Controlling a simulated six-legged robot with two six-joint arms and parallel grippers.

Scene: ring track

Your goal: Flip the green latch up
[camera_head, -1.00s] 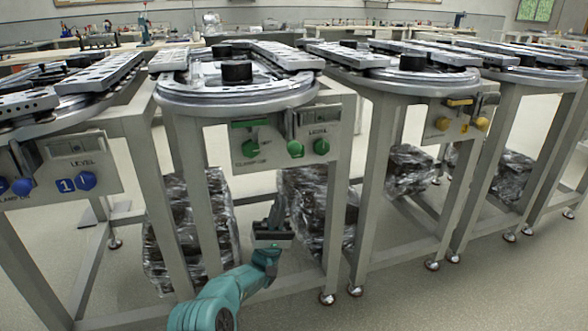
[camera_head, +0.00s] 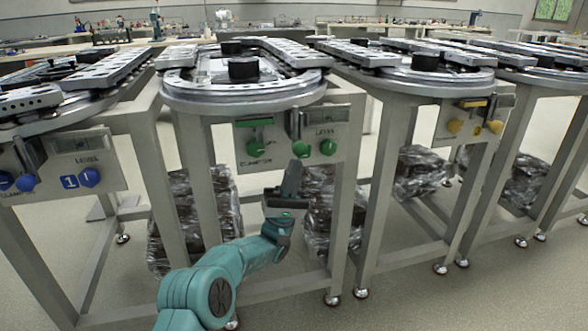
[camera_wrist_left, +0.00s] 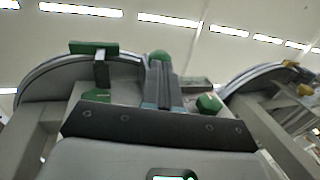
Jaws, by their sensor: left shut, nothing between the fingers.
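The green latch (camera_head: 301,149) is a metal lever with a green ball at its lower end, hanging down on the middle station's grey panel (camera_head: 287,165). In the left wrist view the green ball (camera_wrist_left: 160,56) shows just beyond my fingertips. My left gripper (camera_head: 295,168) is shut and empty, pointing up, with its tips just below the ball. I cannot tell whether they touch it. In the left wrist view the shut fingers (camera_wrist_left: 163,80) hide most of the lever. My right gripper is not in view.
A green bar (camera_head: 253,122) and a green knob (camera_head: 255,147) sit left of the latch; another green knob (camera_head: 328,148) sits to its right. The ring track (camera_head: 245,95) overhangs the panel. Wrapped bundles (camera_head: 334,215) stand behind the table legs.

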